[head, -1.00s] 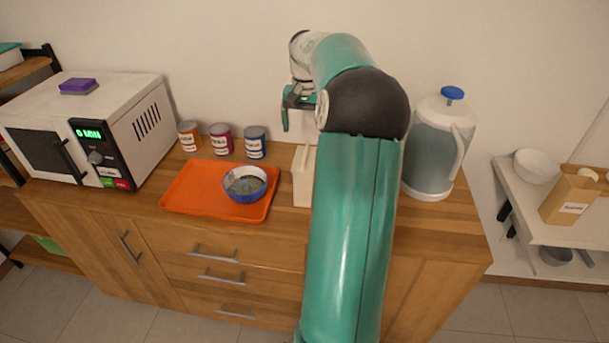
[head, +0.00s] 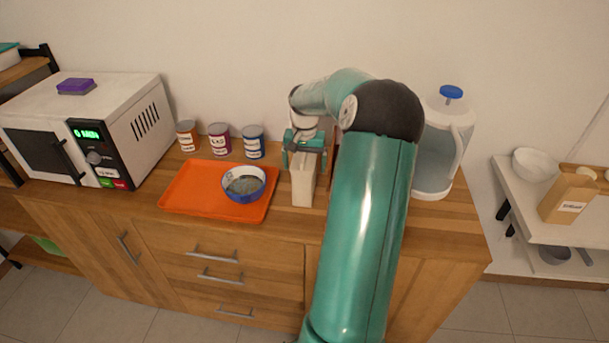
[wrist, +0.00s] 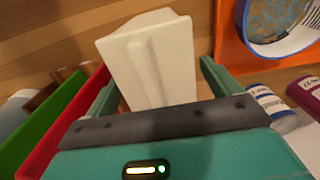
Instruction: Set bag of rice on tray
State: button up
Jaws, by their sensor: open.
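A pale, cream-coloured bag of rice (head: 303,181) stands upright on the wooden counter, just right of the orange tray (head: 190,203). My gripper (head: 304,150) is above the bag, with its teal fingers at either side of the bag's top. In the wrist view the bag (wrist: 155,60) lies between the open fingers of my gripper (wrist: 160,85). The tray holds a blue and white bowl (head: 243,195) with grey contents at its right side. My arm hides the counter to the right of the bag.
Several labelled cans, one of them blue (head: 253,142), stand behind the tray. A microwave (head: 90,130) is at the left, and a clear dispenser with a blue knob (head: 437,150) is at the right. The tray's left part is free.

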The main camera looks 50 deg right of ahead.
jog(key=shift+r, duration=0.1)
jog(key=c, duration=1.8)
jog(key=shift+o, duration=0.2)
jog(key=shift+r, duration=0.1)
